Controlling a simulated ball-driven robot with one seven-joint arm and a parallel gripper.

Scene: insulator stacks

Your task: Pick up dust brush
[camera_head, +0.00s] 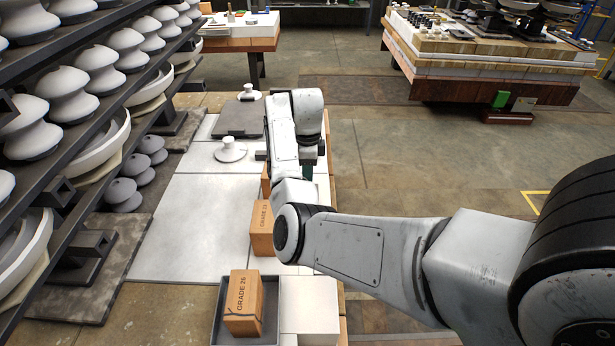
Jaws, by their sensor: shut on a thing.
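My gripper (308,158) is at the end of the arm, low over the right side of the white work surface, and mostly hidden behind my own arm links. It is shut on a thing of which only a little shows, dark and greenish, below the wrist. I take this to be the dust brush, but its shape and bristles cannot be made out. I cannot tell whether it touches the surface.
A white insulator disc (230,151) and a dark plate (239,119) lie beyond the arm. Insulator racks (75,140) line the left. The white surface's middle (190,215) is clear.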

